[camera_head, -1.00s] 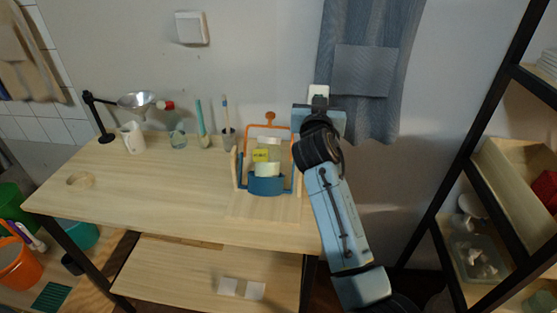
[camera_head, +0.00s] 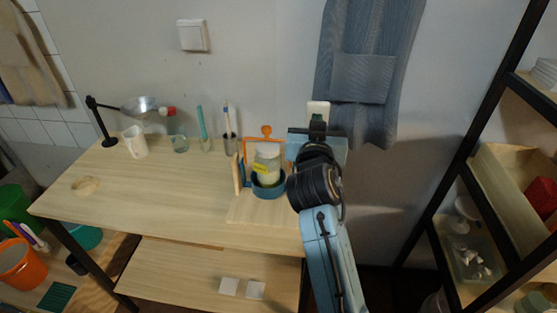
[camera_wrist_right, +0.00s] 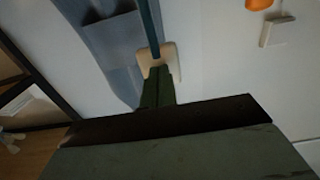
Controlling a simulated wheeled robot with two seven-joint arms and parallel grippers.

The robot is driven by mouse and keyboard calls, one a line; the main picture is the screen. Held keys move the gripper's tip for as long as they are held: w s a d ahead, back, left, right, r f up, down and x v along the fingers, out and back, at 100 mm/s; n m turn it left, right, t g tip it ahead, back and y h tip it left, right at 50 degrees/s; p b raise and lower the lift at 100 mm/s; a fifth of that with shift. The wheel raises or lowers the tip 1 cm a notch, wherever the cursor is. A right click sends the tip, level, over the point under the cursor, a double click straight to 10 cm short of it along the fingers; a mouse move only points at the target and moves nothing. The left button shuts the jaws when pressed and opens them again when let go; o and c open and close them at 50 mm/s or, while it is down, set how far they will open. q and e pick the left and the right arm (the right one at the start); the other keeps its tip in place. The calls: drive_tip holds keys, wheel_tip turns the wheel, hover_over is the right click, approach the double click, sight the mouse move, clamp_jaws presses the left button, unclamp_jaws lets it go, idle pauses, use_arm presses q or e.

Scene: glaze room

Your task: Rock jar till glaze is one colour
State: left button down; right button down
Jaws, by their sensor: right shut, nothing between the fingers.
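The jar (camera_head: 267,158) is pale with a yellow label. It sits in a round blue cradle (camera_head: 269,190) within an orange frame (camera_head: 266,131) on a wooden board at the right end of the table. The glaze inside is pale; I cannot tell if it is one colour. My right gripper (camera_head: 317,126) is shut and empty, just right of and behind the jar, near the wall. My arm hides the right side of the cradle. In the right wrist view the gripper's fingers (camera_wrist_right: 158,82) point at the wall, and the jar is not seen. My left gripper is not in view.
A mug (camera_head: 135,141), a glass (camera_head: 179,144) and a brush cup (camera_head: 230,145) stand along the back of the table. A lamp is at the back left. A blue cloth (camera_head: 360,75) hangs behind my arm. A dark-framed shelf is at the right. The table's front left is mostly clear.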

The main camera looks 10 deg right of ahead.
drive_tip(key=shift+s, duration=0.3)
drive_tip(key=shift+w, duration=0.1)
drive_tip(key=shift+b+x, duration=0.5)
drive_tip(key=shift+x, duration=1.55)
